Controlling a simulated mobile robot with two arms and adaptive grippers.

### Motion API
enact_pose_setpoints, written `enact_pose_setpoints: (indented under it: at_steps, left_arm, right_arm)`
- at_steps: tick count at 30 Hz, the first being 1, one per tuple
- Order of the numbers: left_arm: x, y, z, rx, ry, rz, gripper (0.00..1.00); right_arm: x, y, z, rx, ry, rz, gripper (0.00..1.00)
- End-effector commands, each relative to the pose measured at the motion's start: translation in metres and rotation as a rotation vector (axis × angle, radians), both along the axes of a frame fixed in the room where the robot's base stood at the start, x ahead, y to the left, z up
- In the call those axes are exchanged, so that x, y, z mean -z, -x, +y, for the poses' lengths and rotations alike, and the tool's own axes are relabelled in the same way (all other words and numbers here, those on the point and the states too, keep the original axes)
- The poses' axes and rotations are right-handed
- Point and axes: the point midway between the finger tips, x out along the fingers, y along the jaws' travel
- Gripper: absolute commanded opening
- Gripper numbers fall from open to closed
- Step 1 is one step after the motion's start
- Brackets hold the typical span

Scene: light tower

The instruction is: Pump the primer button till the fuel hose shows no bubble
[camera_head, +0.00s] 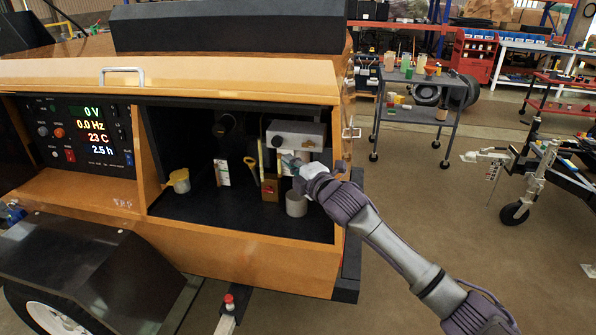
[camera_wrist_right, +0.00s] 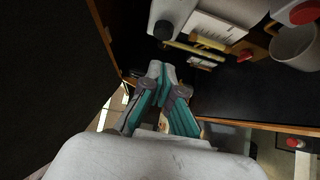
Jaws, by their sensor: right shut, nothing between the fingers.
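My right gripper (camera_head: 290,162) reaches into the open compartment of the orange machine, just below a light grey box. In the right wrist view its teal fingers (camera_wrist_right: 160,72) are together and empty. A dark round knob (camera_head: 280,141) sits on the face of the box; a similar black knob (camera_wrist_right: 163,30) shows ahead of the fingertips, apart from them. I cannot tell whether it is the primer button. Yellowish tube-like pieces (camera_wrist_right: 208,42) lie beyond the fingers; which is the fuel hose, and any bubble in it, is unclear. My left gripper is not seen.
The control panel (camera_head: 85,135) reads 0 V, 0.0 Hz, 23 C and 2.5 h. A yellow cup-like part (camera_head: 179,181), a yellow loop handle (camera_head: 251,163), a brass-coloured block (camera_head: 270,188) and a grey cylinder (camera_head: 297,204) crowd the compartment. A tool cart (camera_head: 419,99) stands behind.

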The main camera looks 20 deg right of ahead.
Motion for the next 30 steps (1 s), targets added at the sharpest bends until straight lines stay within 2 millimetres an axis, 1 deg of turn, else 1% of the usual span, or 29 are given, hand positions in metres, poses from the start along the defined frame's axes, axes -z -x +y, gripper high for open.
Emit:
enact_pose_setpoints:
  at_steps: [1,3,6,9,13,25,26,28,29,30]
  left_arm:
    - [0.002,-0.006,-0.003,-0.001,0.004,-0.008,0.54]
    - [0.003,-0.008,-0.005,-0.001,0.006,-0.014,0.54]
    - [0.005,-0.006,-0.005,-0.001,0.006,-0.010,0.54]
    - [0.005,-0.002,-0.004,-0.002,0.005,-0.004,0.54]
    - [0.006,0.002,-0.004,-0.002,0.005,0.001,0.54]
    - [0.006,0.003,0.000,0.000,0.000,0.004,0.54]
    - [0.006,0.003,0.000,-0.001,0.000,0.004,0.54]
    - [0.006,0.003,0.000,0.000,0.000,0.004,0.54]
    - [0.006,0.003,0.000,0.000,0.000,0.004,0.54]
    - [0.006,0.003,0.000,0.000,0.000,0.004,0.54]
  right_arm:
    - [0.002,0.009,-0.002,-0.001,0.003,0.000,0.00]
    - [0.002,0.019,-0.003,-0.001,0.003,-0.001,0.00]
    - [0.001,0.028,-0.005,0.000,0.001,0.002,0.00]
    - [0.000,0.033,-0.006,-0.001,0.001,0.000,0.00]
    - [0.000,0.035,-0.006,-0.001,0.001,0.001,0.00]
    - [0.001,0.035,-0.006,-0.001,-0.002,0.002,0.00]
    - [0.003,0.036,-0.005,-0.001,-0.005,0.007,0.00]
    - [0.014,0.041,0.000,0.001,-0.032,0.037,0.00]
    - [0.022,0.045,0.004,0.002,-0.051,0.059,0.00]
    - [0.036,0.052,0.010,0.008,-0.086,0.099,0.00]
